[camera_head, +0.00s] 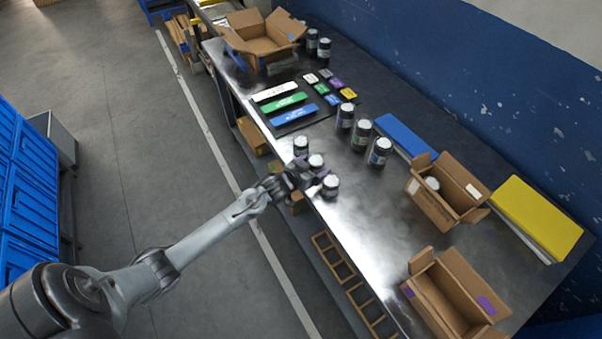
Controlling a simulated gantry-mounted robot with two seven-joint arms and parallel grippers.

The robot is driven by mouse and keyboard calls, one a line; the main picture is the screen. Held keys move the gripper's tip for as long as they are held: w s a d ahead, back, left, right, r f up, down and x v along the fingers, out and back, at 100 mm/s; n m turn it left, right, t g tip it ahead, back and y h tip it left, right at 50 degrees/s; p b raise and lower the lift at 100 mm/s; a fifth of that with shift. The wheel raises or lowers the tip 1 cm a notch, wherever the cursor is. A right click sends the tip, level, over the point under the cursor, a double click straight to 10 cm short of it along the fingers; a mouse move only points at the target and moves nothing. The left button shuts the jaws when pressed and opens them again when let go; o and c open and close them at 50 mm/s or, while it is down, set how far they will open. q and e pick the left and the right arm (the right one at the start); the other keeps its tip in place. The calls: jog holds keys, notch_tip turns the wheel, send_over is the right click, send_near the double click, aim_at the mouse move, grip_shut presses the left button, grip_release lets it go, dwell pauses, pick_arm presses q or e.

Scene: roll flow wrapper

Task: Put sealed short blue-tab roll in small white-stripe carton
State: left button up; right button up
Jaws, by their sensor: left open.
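Several dark rolls with white tops stand upright on the metal bench. Three of them, a far roll (301,146), a middle roll (316,163) and a near roll (330,187), stand along the front edge. Their tab colours are too small to tell. My left gripper (309,179) is open beside the middle and near rolls; whether it touches either I cannot tell. An open carton with a white label (440,209) stands at the right with a white-topped roll (432,184) inside. My right gripper is not in view.
Taller rolls (362,134) stand mid-bench. Coloured bars (294,113) and small blocks lie on a dark mat. An open purple-label carton (425,296) is at the near right, a larger carton (263,47) at the far end. Blue (407,135) and yellow (537,216) slabs lie along the back.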

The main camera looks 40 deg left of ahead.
pick_arm(q)
jog(key=s+d+r+m+g, duration=0.1)
jog(key=s+d+g, duration=0.2)
jog(key=s, duration=0.8)
jog(key=s+d+r+g+p, duration=0.1)
jog(key=s+d+r+g, duration=0.1)
jog(key=s+d, duration=0.6)
jog(key=s+d+r+m+g+h, duration=0.1)
jog(key=s+d+g, duration=0.4)
jog(key=s, duration=0.9)
jog(key=shift+s+d+r+m, duration=0.3)
jog(key=shift+s+d+r, duration=0.1)
jog(key=shift+d, duration=0.2)
